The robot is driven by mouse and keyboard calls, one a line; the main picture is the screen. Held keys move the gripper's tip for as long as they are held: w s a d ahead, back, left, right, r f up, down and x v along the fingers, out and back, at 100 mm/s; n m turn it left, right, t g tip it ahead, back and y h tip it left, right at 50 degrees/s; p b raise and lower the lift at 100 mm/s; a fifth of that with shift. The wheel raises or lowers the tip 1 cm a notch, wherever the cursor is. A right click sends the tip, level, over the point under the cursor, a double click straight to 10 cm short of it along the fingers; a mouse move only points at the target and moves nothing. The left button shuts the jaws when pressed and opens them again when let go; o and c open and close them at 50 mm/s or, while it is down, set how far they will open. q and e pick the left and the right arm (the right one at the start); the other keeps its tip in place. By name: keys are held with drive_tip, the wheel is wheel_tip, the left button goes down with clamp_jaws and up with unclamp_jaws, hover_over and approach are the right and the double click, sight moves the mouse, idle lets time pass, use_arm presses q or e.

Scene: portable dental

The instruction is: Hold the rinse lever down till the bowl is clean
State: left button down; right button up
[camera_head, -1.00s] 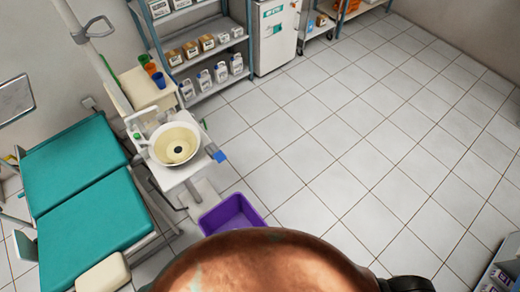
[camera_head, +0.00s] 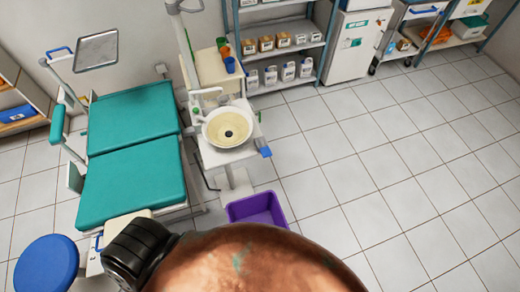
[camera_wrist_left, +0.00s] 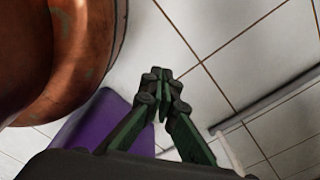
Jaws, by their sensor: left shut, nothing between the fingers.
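The bowl (camera_head: 212,134) is white-rimmed with a yellowish inside and a dark drain, on a white dental unit left of the picture's middle in the head view. A blue tab (camera_head: 265,151) sticks out at the unit's right front; I cannot tell for sure whether it is the rinse lever. In the left wrist view my left gripper (camera_wrist_left: 162,98) has its dark green fingers together, with nothing between them. It is over the floor, apart from the bowl. My right gripper is in neither current view.
A purple bin (camera_head: 236,211) stands on the floor below the unit and also shows in the left wrist view (camera_wrist_left: 97,122). A teal chair (camera_head: 130,125) and blue stool (camera_head: 46,266) stand left. Shelves (camera_head: 262,84) line the back. Tiled floor (camera_head: 400,190) to the right is clear.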

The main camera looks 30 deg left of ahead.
use_arm(q)
drive_tip(key=w+a+r+t+p, duration=0.2)
drive_tip(key=w+r+t, duration=0.1)
drive_tip(key=w+r, duration=1.05)
drive_tip(key=w+a+r+t+y+p, duration=0.1)
drive_tip(key=w+a+r+t+p, duration=0.1)
drive_tip(key=w+r, duration=1.1)
drive_tip(key=w+a+r+t+p, duration=0.1)
drive_tip(key=w+a+r+t, duration=0.15)
drive_tip(key=w+r, duration=1.1)
drive_tip(key=w+d+r+m+t+h, duration=0.1)
drive_tip(key=d+r+m+h, duration=0.1)
drive_tip(key=r+h, duration=0.3)
drive_tip(key=w+d+r+m+t+h, duration=0.2)
drive_tip(key=r+m+h, duration=0.3)
drive_tip(key=r, duration=0.9)
drive_tip(key=shift+w+d+h+p, duration=0.2)
drive_tip(key=shift+d+h+p, duration=0.25)
drive_tip(key=shift+h, duration=0.25)
